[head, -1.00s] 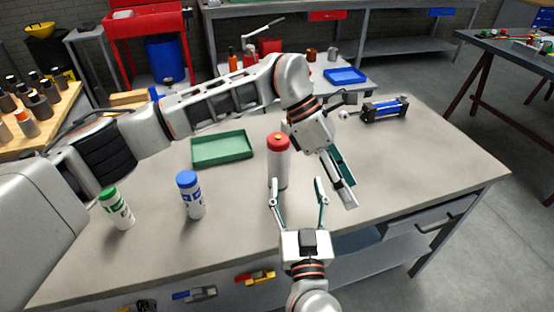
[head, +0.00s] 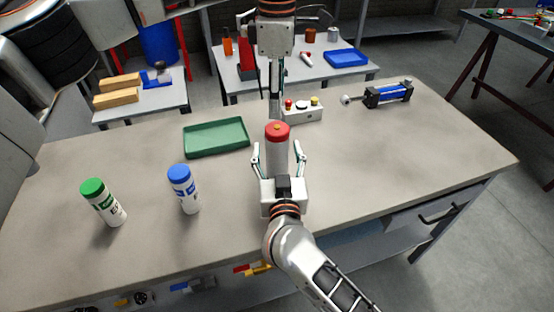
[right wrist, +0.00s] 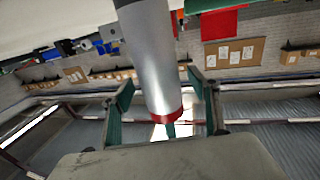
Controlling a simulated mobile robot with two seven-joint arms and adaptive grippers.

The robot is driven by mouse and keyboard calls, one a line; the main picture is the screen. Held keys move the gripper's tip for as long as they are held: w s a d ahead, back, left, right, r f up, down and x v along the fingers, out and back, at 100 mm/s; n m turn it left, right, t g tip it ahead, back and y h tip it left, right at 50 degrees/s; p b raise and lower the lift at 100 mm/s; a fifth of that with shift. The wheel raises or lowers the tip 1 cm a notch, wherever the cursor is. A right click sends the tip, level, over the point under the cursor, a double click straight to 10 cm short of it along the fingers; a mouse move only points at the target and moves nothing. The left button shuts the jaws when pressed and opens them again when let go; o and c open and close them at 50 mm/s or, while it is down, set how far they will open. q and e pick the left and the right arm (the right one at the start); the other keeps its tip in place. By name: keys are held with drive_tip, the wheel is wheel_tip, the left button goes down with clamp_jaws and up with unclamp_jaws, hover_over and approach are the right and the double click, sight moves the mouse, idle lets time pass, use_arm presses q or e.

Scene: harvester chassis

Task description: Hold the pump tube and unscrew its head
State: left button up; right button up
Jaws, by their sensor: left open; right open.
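The pump tube (head: 277,158) is a grey-white cylinder standing upright on the workbench, with a red head (head: 277,132) on top. In the right wrist view the tube (right wrist: 148,55) and its red head (right wrist: 165,116) lie between my open fingers. My right gripper (head: 278,154) has one finger on each side of the tube, and a gap shows on each side. My left gripper (head: 274,100) points down just above and behind the red head. Its fingers are seen nearly edge-on, and its tips are partly hidden by the head.
A blue-capped bottle (head: 185,190) and a green-capped bottle (head: 104,203) stand to the left. A green tray (head: 216,138) lies behind them. A button box (head: 302,111) is behind the tube, and a blue cylinder (head: 388,95) lies at the back right.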

sight(277, 126)
drive_tip(key=shift+w, duration=0.8)
clamp_jaws()
use_arm(q)
drive_tip(key=m, duration=1.3)
drive_tip(key=shift+m, duration=0.3)
drive_tip(key=shift+f, duration=4)
